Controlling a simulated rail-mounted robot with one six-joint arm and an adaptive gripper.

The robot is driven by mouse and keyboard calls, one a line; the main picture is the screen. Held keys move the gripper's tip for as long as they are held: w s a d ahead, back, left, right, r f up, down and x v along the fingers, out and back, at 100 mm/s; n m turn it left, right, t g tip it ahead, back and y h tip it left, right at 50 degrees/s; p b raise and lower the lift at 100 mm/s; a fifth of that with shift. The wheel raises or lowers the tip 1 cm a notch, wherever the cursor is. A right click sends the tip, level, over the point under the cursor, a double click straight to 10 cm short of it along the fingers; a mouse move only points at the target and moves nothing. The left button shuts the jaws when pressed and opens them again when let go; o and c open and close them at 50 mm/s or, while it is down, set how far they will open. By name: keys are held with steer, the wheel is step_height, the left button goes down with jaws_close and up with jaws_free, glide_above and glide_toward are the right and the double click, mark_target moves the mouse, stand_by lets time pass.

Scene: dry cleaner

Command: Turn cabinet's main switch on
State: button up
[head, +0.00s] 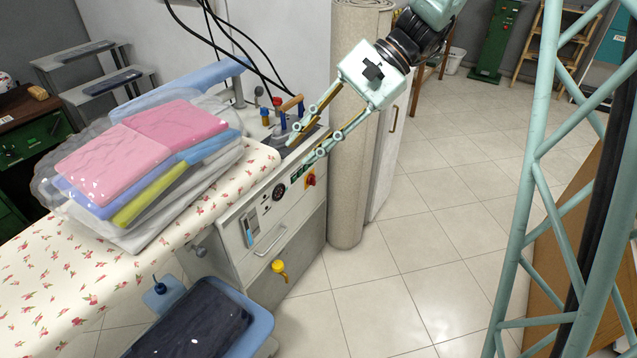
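The cabinet (258,256) is the grey-white unit at the end of the ironing table, in the middle of the head view. My gripper (303,151) comes down from the upper right, above and slightly left of the switch, near the cabinet's top edge. Its two fingers are apart, with nothing visible between them. I cannot tell whether a fingertip touches the cabinet.
Folded laundry (142,150) lies on the flowered table cover (55,285). Tiled floor (425,255) is open at right.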

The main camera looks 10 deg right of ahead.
steer(key=w+d+f+m+t+y+p, duration=0.1)
steer(key=w+d+f+m+t+y, duration=0.2)
steer(key=w+f, duration=0.7)
steer(key=w+d+f+m+t+y+p, duration=0.15)
steer(key=w+d+f+m, duration=0.3)
steer(key=w+f, duration=0.65)
steer(key=w+d+f+m+t+y, duration=0.1)
steer(key=w+d+f+m+t, duration=0.45)
steer(key=w+f, duration=0.4)
steer(key=m+t+h+p, duration=0.1)
steer(key=m+t+h, duration=0.1)
steer(key=m+t, duration=0.25)
glide_toward(315, 181)
steer(key=shift+m+g, duration=0.25)
steer(key=shift+g, duration=0.2)
steer(key=v, duration=0.5)
steer(key=shift+d+r, duration=0.25)
steer(key=shift+d, duration=0.1)
steer(key=shift+w+a, duration=0.15)
steer(key=shift+b+x, duration=0.8)
steer(key=shift+x, duration=5.9)
steer(key=shift+c, duration=0.6)
jaws_close()
